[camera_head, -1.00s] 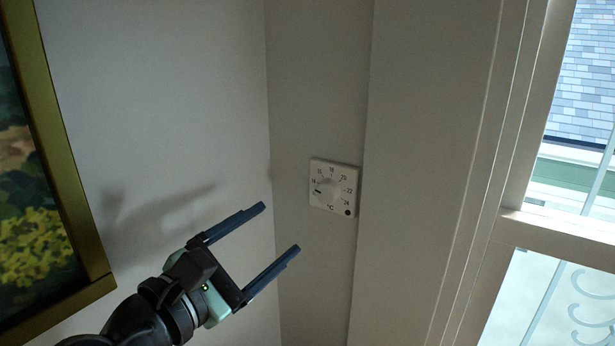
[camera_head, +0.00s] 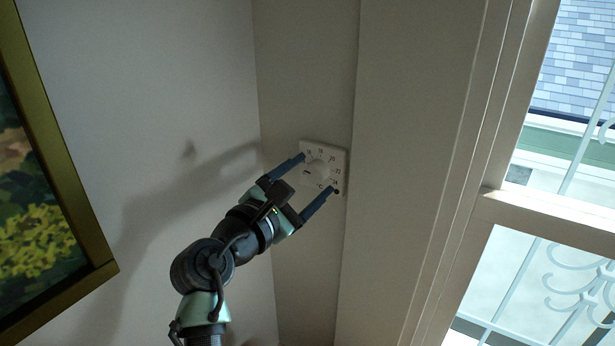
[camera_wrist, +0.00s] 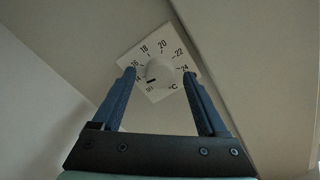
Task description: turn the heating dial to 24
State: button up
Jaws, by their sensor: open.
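The heating dial is a white round knob (camera_wrist: 159,71) on a square white plate (camera_head: 341,160) on the narrow wall strip. Numbers up to 24 run around it, with 24 at the right and °C at lower right in the wrist view. The knob's dark mark is at its lower left in the wrist view, near the low end of the scale. My gripper (camera_head: 319,173) is open, its blue fingers reaching toward the plate. In the wrist view my gripper (camera_wrist: 159,74) has one fingertip on each side of the knob. I cannot tell whether they touch it.
A gold-framed painting (camera_head: 88,222) hangs on the left wall. A jutting white wall or trim panel (camera_head: 420,120) stands close to the right of the plate. A window (camera_head: 560,210) with ironwork outside is at far right.

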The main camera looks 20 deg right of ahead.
grip_shut()
